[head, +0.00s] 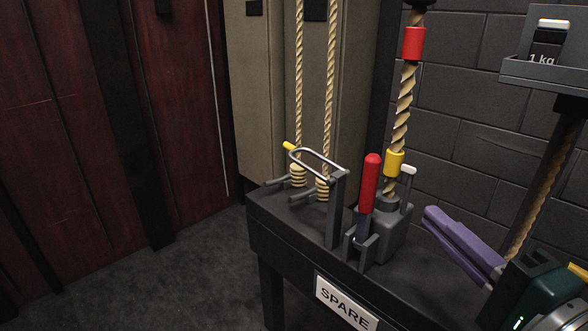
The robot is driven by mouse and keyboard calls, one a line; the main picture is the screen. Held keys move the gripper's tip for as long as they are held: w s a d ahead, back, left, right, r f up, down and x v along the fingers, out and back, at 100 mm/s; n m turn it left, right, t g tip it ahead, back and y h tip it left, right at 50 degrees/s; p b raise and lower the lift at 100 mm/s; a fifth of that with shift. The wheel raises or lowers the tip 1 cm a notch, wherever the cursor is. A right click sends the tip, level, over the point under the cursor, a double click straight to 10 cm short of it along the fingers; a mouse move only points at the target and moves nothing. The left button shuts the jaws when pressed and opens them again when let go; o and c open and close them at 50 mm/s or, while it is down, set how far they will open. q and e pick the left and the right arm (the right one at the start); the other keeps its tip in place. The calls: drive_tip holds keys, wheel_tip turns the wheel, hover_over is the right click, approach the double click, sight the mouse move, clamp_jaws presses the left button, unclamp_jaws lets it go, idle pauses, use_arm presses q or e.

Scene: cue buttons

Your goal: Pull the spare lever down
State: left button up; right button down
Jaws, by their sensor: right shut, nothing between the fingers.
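The spare lever (369,184) has a red handle and stands nearly upright in a grey bracket on a black bench (285,235). A white sign (345,302) reading "SPARE" is on the bench's front face below it. My right gripper (430,215) has purple fingers and a dark green body. It is shut and empty, to the right of the lever and apart from it. My left gripper is not in the view.
A thick rope (405,100) with red and yellow bands rises behind the lever through a grey block. A metal loop (315,160) and two thin ropes (330,90) stand left of it. A grey tray (555,75) with a weight marked "1 kg" is at upper right. A brick wall is behind.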

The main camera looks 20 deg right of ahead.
sight(366, 206)
drive_tip(key=w, duration=1)
drive_tip(key=shift+d+b, duration=0.35)
drive_tip(key=shift+d, duration=0.1)
drive_tip(key=shift+s, duration=0.1)
drive_tip(key=shift+s+a+n+b, duration=0.1)
drive_tip(key=shift+a+n+b, duration=0.2)
drive_tip(key=shift+a, duration=0.05)
